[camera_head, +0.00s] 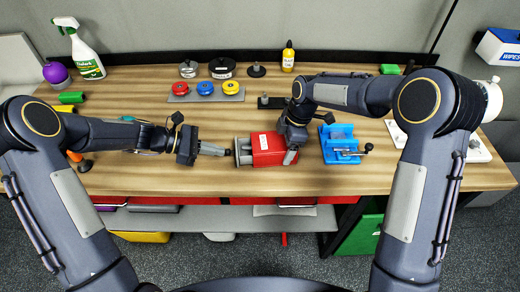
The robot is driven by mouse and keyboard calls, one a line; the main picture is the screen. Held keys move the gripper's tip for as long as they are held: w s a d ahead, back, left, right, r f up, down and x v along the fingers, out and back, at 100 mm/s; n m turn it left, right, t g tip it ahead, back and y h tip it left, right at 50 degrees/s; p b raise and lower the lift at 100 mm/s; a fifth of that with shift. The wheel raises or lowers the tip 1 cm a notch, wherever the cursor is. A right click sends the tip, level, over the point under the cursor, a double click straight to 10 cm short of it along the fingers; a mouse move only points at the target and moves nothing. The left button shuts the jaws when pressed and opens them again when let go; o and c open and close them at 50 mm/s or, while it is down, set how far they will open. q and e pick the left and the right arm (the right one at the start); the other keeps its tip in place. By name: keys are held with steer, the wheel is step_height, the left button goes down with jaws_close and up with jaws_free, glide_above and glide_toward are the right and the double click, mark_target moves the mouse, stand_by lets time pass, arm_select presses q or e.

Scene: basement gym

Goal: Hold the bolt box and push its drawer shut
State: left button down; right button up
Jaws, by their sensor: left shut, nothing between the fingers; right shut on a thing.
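The red bolt box (268,149) lies on the wooden bench in the middle of the head view. Its grey drawer (243,151) shows at the left end of the box, standing out a little from the red body. My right gripper (291,156) is shut on the right end of the box, and its fingers hide part of that end. My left gripper (226,152) is shut and empty, its tips at or very near the drawer front. I cannot tell whether they touch it. What is inside the drawer is hidden.
A blue vise-like fixture (340,143) stands just right of the box. Red, blue and yellow discs (205,89) sit behind it on a plate. A yellow bottle (288,57) and a spray bottle (80,50) stand at the back. The wooden bench (200,184) is clear in front of the box.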

mark_target(235, 151)
arm_select(q)
steer(key=shift+w+d, duration=0.15)
steer(key=shift+d, duration=1.8)
steer(key=shift+s+a, duration=0.15)
steer(key=shift+a, duration=1.4)
steer(key=shift+s+a, duration=0.15)
steer(key=shift+a, duration=1.35)
arm_select(e)
steer(key=o, duration=1)
